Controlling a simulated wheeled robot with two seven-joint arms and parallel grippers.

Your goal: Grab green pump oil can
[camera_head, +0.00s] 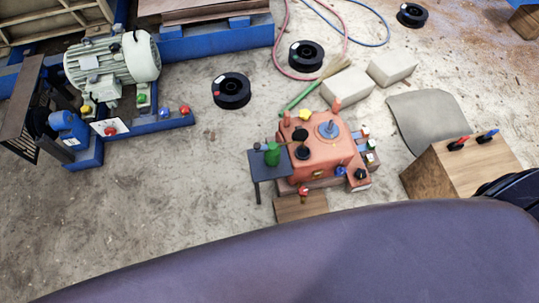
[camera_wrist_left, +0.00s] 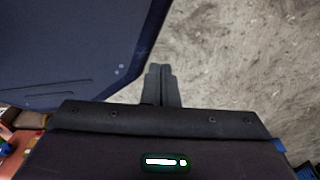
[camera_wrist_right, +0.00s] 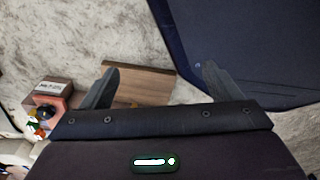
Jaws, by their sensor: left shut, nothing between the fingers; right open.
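The green oil can (camera_head: 272,154) is small and stands on a small dark side table (camera_head: 262,170), left of an orange machine (camera_head: 325,145) in the head view. A thin spout seems to reach from it toward the left. Neither gripper shows in the head view. In the left wrist view my left gripper (camera_wrist_left: 161,70) is shut with its fingers together over bare floor. In the right wrist view my right gripper (camera_wrist_right: 160,75) is open and empty, above the floor near a wooden board (camera_wrist_right: 140,84). The can cannot be made out in either wrist view.
A wooden block (camera_head: 460,165) with red and blue tools stands right of the machine. A green-handled brush (camera_head: 300,96), pale blocks (camera_head: 347,92) and black spools (camera_head: 231,91) lie behind. A motor (camera_head: 112,65) on a blue frame stands left. Floor left of the table is clear.

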